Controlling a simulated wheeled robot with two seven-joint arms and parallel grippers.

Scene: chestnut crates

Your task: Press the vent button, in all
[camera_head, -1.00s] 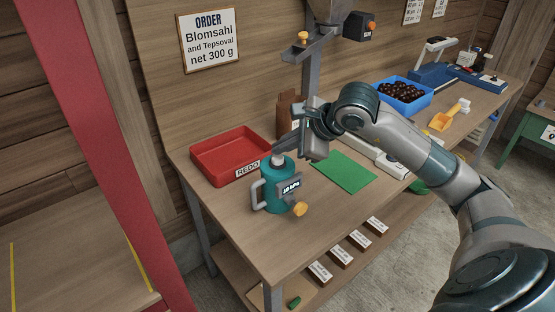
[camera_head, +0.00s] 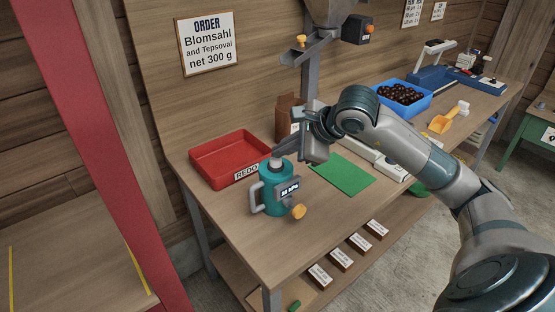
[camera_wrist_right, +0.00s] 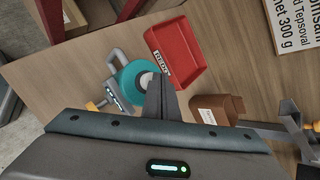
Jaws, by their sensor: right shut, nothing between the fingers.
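A teal canister (camera_head: 273,199) with a grey handle, a small kPa display (camera_head: 290,190) and an orange knob (camera_head: 298,212) stands upright on the bench. A pale round button (camera_head: 276,163) sits on its top. My right gripper (camera_head: 277,153) is shut and empty, its fingertips right at the button; I cannot tell whether they touch it. In the right wrist view, the fingertips (camera_wrist_right: 154,80) partly cover the button (camera_wrist_right: 146,79) on the canister (camera_wrist_right: 128,84). My left gripper is out of view.
A red tray (camera_head: 205,172) labelled REDO stands left of the canister. A brown paper bag (camera_head: 284,120) stands behind, and a green mat (camera_head: 345,176) lies to the right. A blue bin (camera_head: 418,103) of chestnuts is farther back. The bench front beside the canister is clear.

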